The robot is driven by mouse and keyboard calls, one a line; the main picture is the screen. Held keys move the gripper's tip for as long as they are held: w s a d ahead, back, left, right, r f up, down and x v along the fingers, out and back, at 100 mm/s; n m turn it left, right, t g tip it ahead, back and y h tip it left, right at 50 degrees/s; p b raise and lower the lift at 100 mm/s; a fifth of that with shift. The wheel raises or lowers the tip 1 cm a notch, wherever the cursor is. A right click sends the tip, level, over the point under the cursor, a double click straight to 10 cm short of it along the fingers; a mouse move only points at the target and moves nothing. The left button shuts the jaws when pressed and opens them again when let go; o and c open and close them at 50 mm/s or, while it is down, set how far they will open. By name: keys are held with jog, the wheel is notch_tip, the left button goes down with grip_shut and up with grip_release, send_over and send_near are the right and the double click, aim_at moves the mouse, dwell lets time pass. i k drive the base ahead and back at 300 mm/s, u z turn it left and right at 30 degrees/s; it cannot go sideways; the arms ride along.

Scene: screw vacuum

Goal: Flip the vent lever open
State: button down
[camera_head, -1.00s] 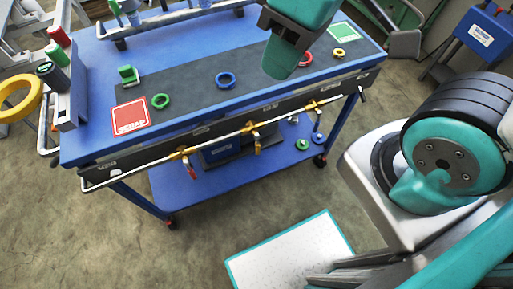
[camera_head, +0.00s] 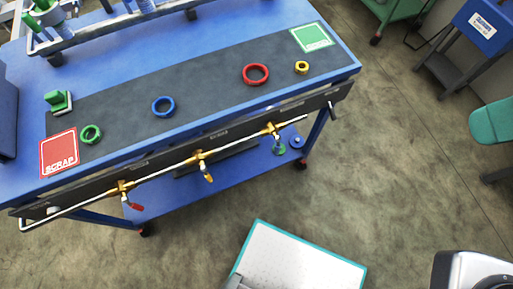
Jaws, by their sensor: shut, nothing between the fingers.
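A white pipe with brass valves runs along the front edge of the blue workbench (camera_head: 215,65). The left valve (camera_head: 122,186) carries a red lever (camera_head: 133,206) hanging down and slightly right. The middle valve (camera_head: 200,156) carries a yellow lever (camera_head: 207,177), also hanging down. The right valve (camera_head: 272,129) has a small handle below it, too small to make out. Small labels above the valves are unreadable, so I cannot tell which is the vent lever. My gripper is not in view.
A white teal-edged panel (camera_head: 298,262) is low in front.

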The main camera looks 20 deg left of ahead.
aim_at(204, 168)
jog(key=z, duration=1.3)
jog(key=i, duration=0.3)
jog(key=u, duration=3)
